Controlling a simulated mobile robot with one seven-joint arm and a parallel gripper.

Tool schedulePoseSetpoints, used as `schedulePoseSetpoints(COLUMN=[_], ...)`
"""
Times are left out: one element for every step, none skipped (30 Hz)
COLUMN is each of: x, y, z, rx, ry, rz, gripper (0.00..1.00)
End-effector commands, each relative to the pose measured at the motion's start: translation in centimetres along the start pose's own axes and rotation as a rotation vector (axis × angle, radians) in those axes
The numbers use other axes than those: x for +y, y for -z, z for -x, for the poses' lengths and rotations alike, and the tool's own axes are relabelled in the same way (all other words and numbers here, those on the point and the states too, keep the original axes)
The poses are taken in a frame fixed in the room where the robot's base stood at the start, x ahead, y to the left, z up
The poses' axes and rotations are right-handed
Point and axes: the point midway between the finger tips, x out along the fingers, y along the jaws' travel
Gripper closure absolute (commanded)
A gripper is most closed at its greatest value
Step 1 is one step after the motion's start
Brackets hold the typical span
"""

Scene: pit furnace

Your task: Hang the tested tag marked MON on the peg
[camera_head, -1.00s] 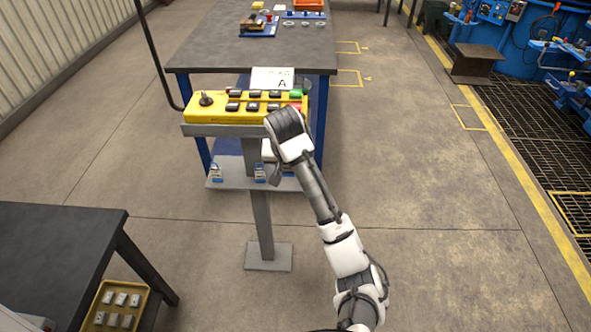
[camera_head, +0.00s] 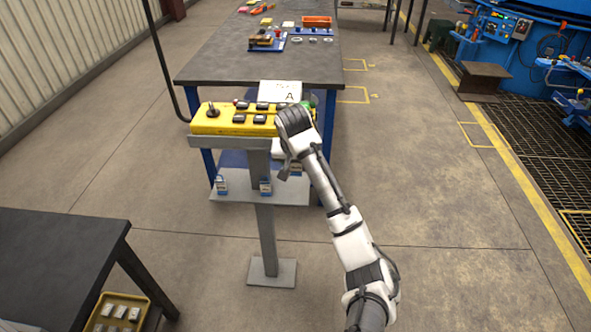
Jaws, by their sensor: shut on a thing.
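A third small tag-like piece (camera_head: 296,168) shows at the right beside my arm, partly hidden. The lettering on the tags is too small to read. I cannot make out which peg is free.
A dark workbench (camera_head: 230,62) is behind; a dark table (camera_head: 60,250) is at lower left.

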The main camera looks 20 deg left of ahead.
Motion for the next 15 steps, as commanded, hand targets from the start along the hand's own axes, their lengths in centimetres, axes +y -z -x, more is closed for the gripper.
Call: schedulePoseSetpoints(x=[0.0, 0.0, 0.0, 0.0, 0.0, 0.0, 0.0, 0.0, 0.0, 0.0, 0.0, 0.0, 0.0, 0.0, 0.0], y=[0.3, 0.4, 0.5, 0.6, 0.7, 0.8, 1.0, 1.1, 1.3, 1.4, 1.5, 1.6, 1.7, 1.7, 1.8], z=[-0.2, -0.3, -0.6, -0.6, -0.7, -0.8, -0.6, -0.7, -0.8, -0.9, -1.0, -1.1, -1.2, -1.1, -1.2], rx=[0.001, 0.001, 0.001, 0.001, 0.001, 0.001, -0.001, -0.002, -0.002, -0.002, -0.001, -0.001, -0.001, -0.001, -0.001], ry=[0.0, 0.0, 0.0, -0.001, -0.002, -0.002, 0.0, 0.0, 0.001, 0.001, 0.002, 0.002, 0.001, 0.001, 0.001], rz=[0.0, 0.0, 0.0, 0.001, 0.001, 0.001, 0.0, 0.0, -0.001, -0.002, -0.002, -0.002, -0.001, -0.001, 0.0], gripper=[0.89, 0.89, 0.89, 0.89, 0.89, 0.89, 0.89, 0.89, 0.89, 0.89, 0.89, 0.89, 0.89, 0.89, 0.89])
